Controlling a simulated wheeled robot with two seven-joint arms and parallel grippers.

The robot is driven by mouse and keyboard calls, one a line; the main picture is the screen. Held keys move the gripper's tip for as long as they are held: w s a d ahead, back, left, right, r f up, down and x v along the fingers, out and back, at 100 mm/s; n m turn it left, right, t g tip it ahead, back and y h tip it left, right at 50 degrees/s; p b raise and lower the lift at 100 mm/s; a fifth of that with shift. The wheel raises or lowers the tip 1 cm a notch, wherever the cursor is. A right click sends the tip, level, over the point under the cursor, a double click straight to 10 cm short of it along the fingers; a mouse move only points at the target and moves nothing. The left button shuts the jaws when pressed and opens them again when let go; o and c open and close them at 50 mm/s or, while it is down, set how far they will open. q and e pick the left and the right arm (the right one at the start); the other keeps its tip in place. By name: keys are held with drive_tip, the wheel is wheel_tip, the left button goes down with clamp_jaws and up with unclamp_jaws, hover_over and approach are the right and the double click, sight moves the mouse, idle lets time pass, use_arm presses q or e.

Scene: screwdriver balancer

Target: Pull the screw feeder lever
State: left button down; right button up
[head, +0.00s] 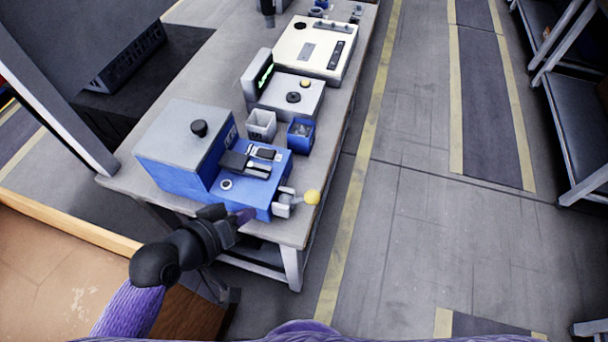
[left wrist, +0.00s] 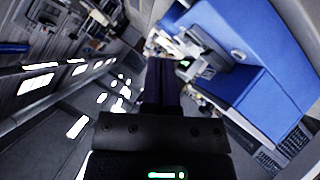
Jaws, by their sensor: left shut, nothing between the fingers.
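The screw feeder (head: 180,148) is a blue box with a grey top, standing at the near end of the table. Its lever with a yellow ball knob (head: 312,197) sticks out from the front right corner. My left gripper (head: 245,215) is shut and empty, close to the feeder's front edge, left of the knob and apart from it. In the left wrist view the closed fingers (left wrist: 162,80) point toward the feeder's blue body (left wrist: 250,65) and a grey bracket (left wrist: 208,65) beside them. The yellow knob cannot be made out there. My right gripper is not in view.
Behind the feeder on the table (head: 245,228) stand a small white bin (head: 261,124), a blue bin (head: 301,136), a grey device (head: 288,98) and a white box (head: 314,48). A dark panel stands at the left. The floor right of the table is clear.

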use_arm(q)
drive_tip(key=r, duration=0.1)
drive_tip(key=d+r, duration=0.1)
drive_tip(key=r, duration=0.1)
drive_tip(key=shift+d+r+h, duration=0.1)
drive_tip(key=shift+d+h, duration=0.1)
drive_tip(key=shift+h, duration=0.1)
drive_tip(key=shift+s, duration=0.1)
drive_tip(key=b, duration=0.4)
hover_over(298, 200)
drive_tip(key=s, duration=0.2)
drive_tip(key=shift+f, duration=4.1)
drive_tip(key=shift+d, duration=0.1)
